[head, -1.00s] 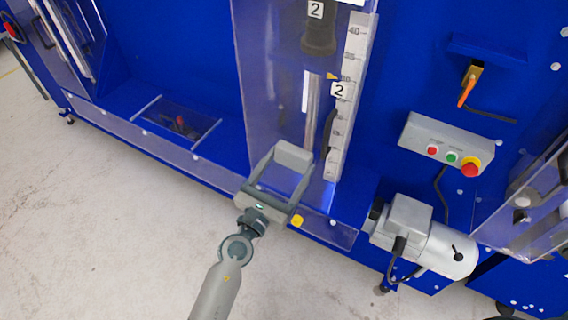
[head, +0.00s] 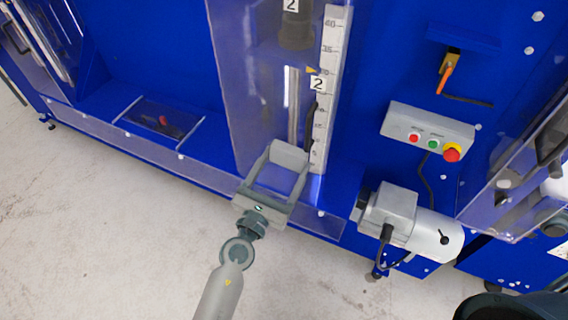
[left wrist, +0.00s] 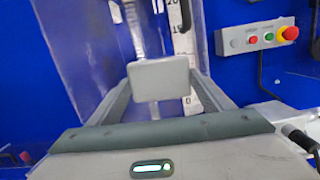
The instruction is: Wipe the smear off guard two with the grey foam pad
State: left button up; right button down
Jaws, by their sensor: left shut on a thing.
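Guard two (head: 238,90) is a clear upright panel on the blue machine, beside a label reading 2 (head: 318,83). My left gripper (head: 284,165) is shut on the grey foam pad (head: 289,153) at the low part of this guard. The pad is a small light-grey block between the fingertips, and it also shows in the left wrist view (left wrist: 158,78). I cannot tell whether the pad touches the panel. I cannot make out a smear; the pad and gripper cover part of the guard's lower end.
A white scale (head: 331,90) stands at the guard's right edge. To the right are a control box (head: 400,121) with buttons and a grey motor (head: 398,208) low down. An orange-handled valve (head: 446,75) sits above. Open grey floor (head: 110,230) lies in front.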

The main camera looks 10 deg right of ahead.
aim_at(272, 156)
pick_arm(q)
jog(key=shift+a, duration=0.1)
jog(key=shift+w+a+r, duration=0.1)
jog(key=shift+w+a, duration=1)
jog(key=shift+a, duration=0.3)
jog(key=shift+w+a, duration=0.55)
jog(key=shift+a, duration=0.2)
jog(key=shift+w+a, duration=0.5)
jog(key=shift+a, duration=0.25)
jog(key=shift+w+a+b, duration=0.3)
jog(key=shift+a, duration=0.05)
jog(key=shift+w+a, duration=0.5)
jog(key=shift+a, duration=0.2)
jog(key=shift+w+a, duration=0.3)
jog(key=shift+a, duration=0.05)
